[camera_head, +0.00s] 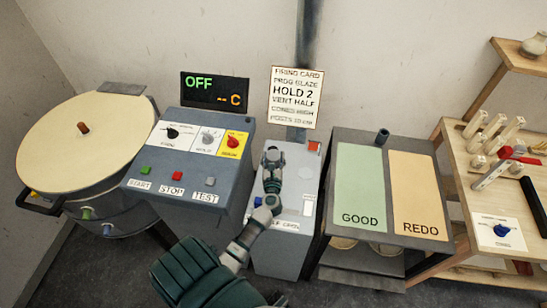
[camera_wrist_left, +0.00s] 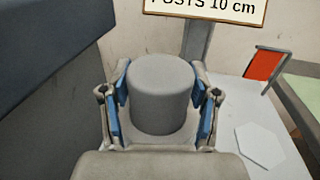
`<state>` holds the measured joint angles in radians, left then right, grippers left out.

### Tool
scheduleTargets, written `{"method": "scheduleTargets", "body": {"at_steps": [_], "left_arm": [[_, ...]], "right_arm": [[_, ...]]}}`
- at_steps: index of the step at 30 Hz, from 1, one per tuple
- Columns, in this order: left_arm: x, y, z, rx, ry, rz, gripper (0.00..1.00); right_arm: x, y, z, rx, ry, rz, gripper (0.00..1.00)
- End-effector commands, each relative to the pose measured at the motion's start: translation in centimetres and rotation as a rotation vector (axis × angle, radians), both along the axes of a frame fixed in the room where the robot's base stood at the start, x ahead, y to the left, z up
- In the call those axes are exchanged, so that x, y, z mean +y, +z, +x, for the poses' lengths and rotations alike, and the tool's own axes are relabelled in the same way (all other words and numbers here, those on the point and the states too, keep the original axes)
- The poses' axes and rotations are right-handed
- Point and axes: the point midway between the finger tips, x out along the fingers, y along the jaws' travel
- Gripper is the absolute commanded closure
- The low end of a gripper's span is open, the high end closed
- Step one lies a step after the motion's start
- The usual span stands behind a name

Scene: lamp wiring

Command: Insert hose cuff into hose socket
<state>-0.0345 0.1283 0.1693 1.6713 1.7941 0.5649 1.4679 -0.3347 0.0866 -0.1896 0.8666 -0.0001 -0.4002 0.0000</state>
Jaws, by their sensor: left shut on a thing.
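My left gripper (camera_head: 272,158) reaches over the top of the grey box (camera_head: 283,240) in the middle of the head view. In the left wrist view, its blue-padded fingers (camera_wrist_left: 160,108) stand on both sides of a smooth grey cylinder (camera_wrist_left: 160,90), which they grip. The cylinder looks like the hose cuff. It stands upright between the fingers, with a wider grey rim around its lower end. Whether it is seated in a socket cannot be told; no separate hose socket is clearly visible. My right gripper is not in view.
The control panel (camera_head: 190,158) and round kiln (camera_head: 80,145) stand left of the box. The firing card (camera_head: 297,97) is on a post behind. The GOOD/REDO table (camera_head: 385,240) and wooden shelf (camera_head: 480,200) stand right.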

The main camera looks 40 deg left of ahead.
Motion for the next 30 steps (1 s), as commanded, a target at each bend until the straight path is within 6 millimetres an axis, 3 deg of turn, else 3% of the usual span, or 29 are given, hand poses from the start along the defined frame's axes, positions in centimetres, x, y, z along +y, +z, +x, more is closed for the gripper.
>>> {"method": "scheduleTargets", "body": {"at_steps": [11, 12, 15, 25, 30], "left_arm": [[0.0, -0.4, 0.0, 0.002, 0.0, -0.003, 0.8], [0.0, -0.4, 0.0, 0.002, 0.0, -0.003, 0.29], [0.0, -0.4, 0.0, 0.002, 0.0, -0.002, 0.1], [-0.1, -0.4, -0.1, 0.002, 0.0, -0.002, 0.1], [-1.5, -0.5, -1.7, 0.002, -0.001, -0.005, 0.1]], "right_arm": [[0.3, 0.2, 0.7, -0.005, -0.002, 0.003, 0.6], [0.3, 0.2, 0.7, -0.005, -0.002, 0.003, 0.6], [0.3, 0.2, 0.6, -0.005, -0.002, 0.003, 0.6], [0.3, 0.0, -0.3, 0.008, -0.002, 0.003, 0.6], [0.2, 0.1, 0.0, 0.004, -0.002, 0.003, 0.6]]}}
